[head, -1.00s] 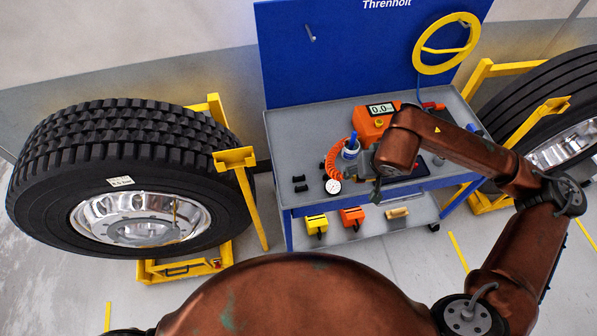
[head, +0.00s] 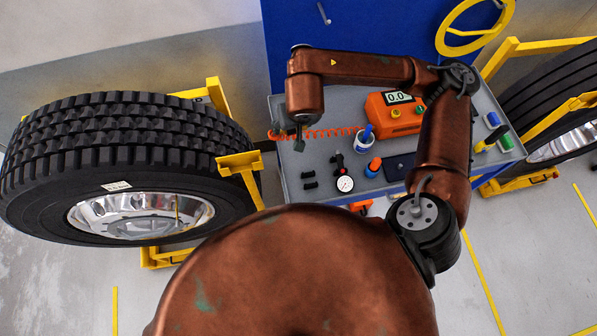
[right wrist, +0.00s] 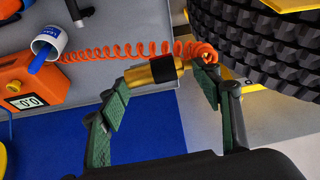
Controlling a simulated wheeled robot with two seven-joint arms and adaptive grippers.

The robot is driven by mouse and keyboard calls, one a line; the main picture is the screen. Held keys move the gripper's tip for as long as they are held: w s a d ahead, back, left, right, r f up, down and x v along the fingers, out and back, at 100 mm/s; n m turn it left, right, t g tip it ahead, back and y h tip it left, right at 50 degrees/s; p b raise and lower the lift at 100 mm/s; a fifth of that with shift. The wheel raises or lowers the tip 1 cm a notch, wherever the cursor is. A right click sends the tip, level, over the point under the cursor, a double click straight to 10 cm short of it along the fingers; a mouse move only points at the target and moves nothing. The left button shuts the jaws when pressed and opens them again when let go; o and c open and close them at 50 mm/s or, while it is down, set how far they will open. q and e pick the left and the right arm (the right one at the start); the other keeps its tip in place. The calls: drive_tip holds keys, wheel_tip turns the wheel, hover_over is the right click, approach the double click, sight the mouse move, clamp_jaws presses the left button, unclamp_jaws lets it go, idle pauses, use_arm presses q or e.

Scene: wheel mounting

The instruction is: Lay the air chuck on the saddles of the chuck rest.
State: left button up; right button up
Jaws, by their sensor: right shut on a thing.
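The air chuck (right wrist: 160,73), a brass body with a black sleeve, sits between the green-padded fingers of my right gripper (right wrist: 163,88), which is shut on it. Its orange coiled hose (right wrist: 110,52) trails behind. In the head view my right gripper (head: 300,142) hangs over the cart top's left edge, and the chuck is mostly hidden there. Two small black blocks (head: 310,185) on the cart top, a little nearer than the gripper, look like the saddles of the chuck rest. They are bare. My left gripper is not in view.
The cart top (head: 325,195) also carries a dial gauge (head: 345,184), an orange inflator (head: 395,115), a white cup (head: 365,138) with a blue item and a dark flat device (head: 398,168). A large tyre (head: 130,140) on a yellow stand is left of the cart.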

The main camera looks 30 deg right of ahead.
drive_tip(key=s+a+f+n+g+y, duration=0.25)
drive_tip(key=s+f+n, duration=0.25)
drive_tip(key=s+n, duration=0.4)
drive_tip(key=s+a+f+n+g+y, duration=0.1)
drive_tip(key=s+a+f+n+y, duration=0.25)
drive_tip(key=s+n, duration=0.6)
drive_tip(key=shift+m+h, duration=0.4)
drive_tip(key=shift+m, duration=0.25)
drive_tip(key=w+d+f, duration=0.3)
drive_tip(key=f, duration=0.1)
drive_tip(key=w+d+f, duration=0.3)
drive_tip(key=w+f, duration=0.1)
drive_tip(key=f, duration=0.1)
drive_tip(key=w+d+f, duration=0.3)
drive_tip(key=f, duration=0.1)
drive_tip(key=shift+w+d+f, duration=0.1)
drive_tip(key=shift+w+f, duration=0.2)
drive_tip(key=shift+w, duration=0.1)
drive_tip(key=o, duration=1.3)
drive_tip(key=shift+b, duration=0.3)
